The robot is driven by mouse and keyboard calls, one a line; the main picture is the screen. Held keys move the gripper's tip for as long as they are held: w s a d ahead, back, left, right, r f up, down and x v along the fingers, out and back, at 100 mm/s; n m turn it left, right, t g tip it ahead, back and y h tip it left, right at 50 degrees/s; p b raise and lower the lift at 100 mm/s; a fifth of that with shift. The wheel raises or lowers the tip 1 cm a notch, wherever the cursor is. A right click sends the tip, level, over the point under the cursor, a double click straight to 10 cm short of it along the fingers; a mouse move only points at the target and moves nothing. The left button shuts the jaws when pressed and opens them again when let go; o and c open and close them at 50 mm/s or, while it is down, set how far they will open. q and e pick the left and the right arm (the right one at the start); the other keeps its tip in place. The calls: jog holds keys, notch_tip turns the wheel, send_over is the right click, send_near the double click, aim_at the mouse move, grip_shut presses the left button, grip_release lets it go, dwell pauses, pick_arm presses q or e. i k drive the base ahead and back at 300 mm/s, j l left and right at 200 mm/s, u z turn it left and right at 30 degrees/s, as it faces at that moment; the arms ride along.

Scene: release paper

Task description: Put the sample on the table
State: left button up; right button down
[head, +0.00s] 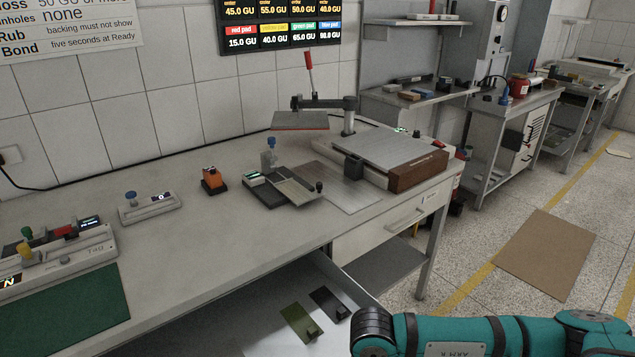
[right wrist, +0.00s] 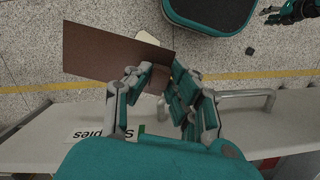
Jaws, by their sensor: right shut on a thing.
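Two flat panels lie in the open drawer (head: 262,335), an olive-green one (head: 297,324) and a black one (head: 330,303), each with a small block at one corner. I cannot tell which is the sample. In the right wrist view the drawer front bears an upside-down "Samples" label (right wrist: 98,134). My right gripper (right wrist: 160,90) is shut on the drawer handle (right wrist: 247,105), its fingers hiding part of it. In the head view only my right arm shows, over the drawer's right corner. A dark and teal part, likely my left gripper (right wrist: 288,14), shows small at the wrist view's upper right.
The table (head: 165,240) has clear room at its middle front. A brown sheet (head: 546,254) lies on the floor.

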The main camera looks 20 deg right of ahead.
aim_at(295, 192)
jog(key=i+l, duration=0.1)
jog(key=l, duration=0.3)
jog(key=i+l, duration=0.15)
jog(key=l, duration=0.3)
jog(key=i+l, duration=0.1)
jog(key=l, duration=0.3)
jog(key=i+l+u, duration=0.1)
jog(key=l, duration=0.3)
jog(key=i+l, duration=0.15)
jog(key=l, duration=0.3)
jog(key=i+l, duration=0.1)
jog(key=l, duration=0.3)
jog(key=l+u, duration=0.1)
jog(key=u, duration=0.7)
jog(key=l+u, duration=0.15)
jog(key=u, duration=0.25)
jog(key=l+u, duration=0.1)
jog(key=u, duration=0.3)
